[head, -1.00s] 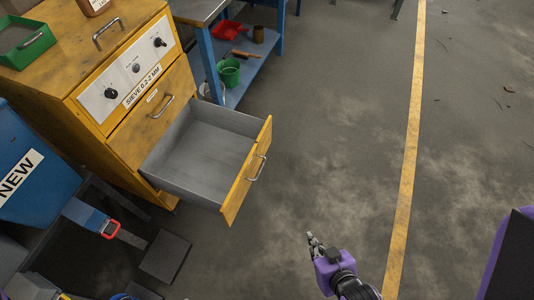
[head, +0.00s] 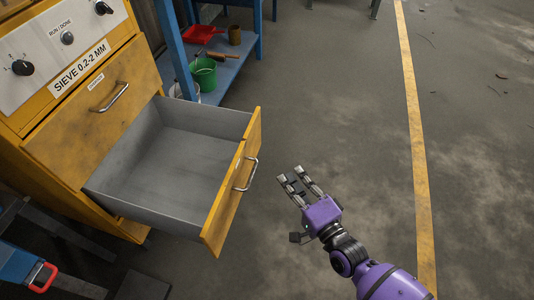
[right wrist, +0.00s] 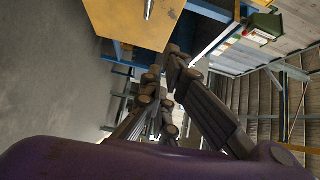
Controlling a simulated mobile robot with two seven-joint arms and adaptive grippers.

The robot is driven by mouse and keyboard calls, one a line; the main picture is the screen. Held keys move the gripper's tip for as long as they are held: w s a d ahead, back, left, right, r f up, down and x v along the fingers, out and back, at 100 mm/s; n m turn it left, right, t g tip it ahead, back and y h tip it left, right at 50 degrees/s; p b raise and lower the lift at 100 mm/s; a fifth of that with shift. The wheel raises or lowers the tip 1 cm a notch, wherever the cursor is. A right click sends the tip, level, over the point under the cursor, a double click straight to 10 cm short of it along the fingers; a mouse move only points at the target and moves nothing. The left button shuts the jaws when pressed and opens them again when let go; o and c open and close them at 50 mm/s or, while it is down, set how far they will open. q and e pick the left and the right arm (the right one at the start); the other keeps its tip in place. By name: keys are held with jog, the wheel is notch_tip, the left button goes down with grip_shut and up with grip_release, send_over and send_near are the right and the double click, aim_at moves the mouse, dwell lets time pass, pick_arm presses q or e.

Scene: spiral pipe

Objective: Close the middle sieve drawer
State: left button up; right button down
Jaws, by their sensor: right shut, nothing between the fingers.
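The sieve cabinet (head: 75,85) is yellow with a grey control panel labelled "SIEVE 0.2-2 MM". The drawer below its closed upper drawer (head: 95,130) is pulled far out; its grey tray (head: 165,175) is empty. Its yellow front (head: 225,210) bears a metal handle (head: 247,175). My right gripper (head: 290,174) is shut and empty, to the right of that handle and apart from it. In the right wrist view, the dark fingers (right wrist: 165,80) point toward a yellow panel (right wrist: 130,25), likely the drawer front. My left gripper is out of view.
A blue workbench (head: 225,60) with a green bucket (head: 203,74) and a red dustpan (head: 203,33) stands behind the drawer. A red-handled blue part (head: 42,277) is at lower left. The floor (head: 340,100) to the right is clear, with a yellow line (head: 413,130).

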jog(key=s+a+b+x, duration=0.1)
jog(key=a+b+x, duration=0.1)
jog(key=x, duration=1.1)
jog(key=shift+a+r+m, duration=0.2)
jog(key=shift+m, duration=0.2)
jog(key=shift+s+a+r, duration=0.1)
jog(key=shift+s, duration=0.1)
